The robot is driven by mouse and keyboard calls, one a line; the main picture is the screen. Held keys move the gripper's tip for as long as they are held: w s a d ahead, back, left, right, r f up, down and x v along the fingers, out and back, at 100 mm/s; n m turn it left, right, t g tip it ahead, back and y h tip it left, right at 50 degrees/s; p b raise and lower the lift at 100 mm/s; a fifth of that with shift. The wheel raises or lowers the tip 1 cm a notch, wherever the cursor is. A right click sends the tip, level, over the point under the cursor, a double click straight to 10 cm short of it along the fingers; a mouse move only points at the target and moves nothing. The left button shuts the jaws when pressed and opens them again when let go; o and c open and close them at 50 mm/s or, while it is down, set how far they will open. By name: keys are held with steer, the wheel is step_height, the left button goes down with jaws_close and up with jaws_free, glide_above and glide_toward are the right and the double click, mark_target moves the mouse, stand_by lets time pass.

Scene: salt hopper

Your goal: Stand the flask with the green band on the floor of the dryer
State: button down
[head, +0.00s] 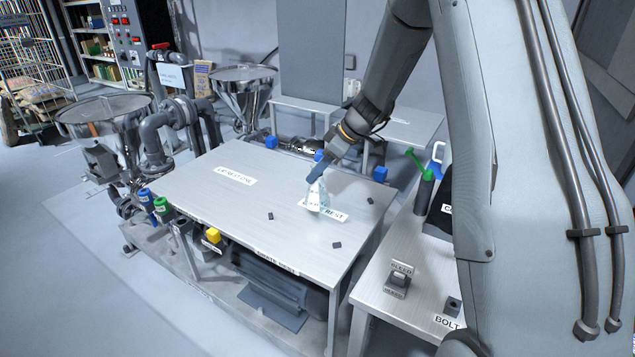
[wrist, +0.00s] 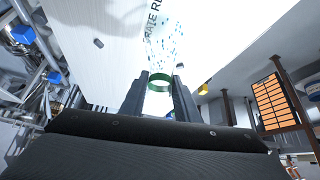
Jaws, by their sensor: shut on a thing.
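My gripper (head: 317,174) reaches down over the right part of the steel table (head: 205,190). It is shut on the clear flask (head: 319,198), which holds pale contents with blue specks. In the wrist view the flask's green band (wrist: 159,87) shows between the fingertips of my gripper (wrist: 159,92). The flask looks upright over a white label ending in "REST" (head: 338,215). I cannot tell whether its base touches the table. I cannot pick out the dryer in either view.
Small dark pieces (head: 336,245) lie on the table near the flask. A side bench (head: 400,310) at the right bears a green-handled tool (head: 416,162) in a dark holder. Steel hoppers (head: 105,112) and pipework stand at the left.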

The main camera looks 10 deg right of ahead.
mark_target(322, 178)
steer(key=shift+f+p, duration=0.6)
steer(key=shift+f, duration=1.55)
steer(key=c, duration=1.3)
jaws_free()
steer(key=shift+c, duration=0.2)
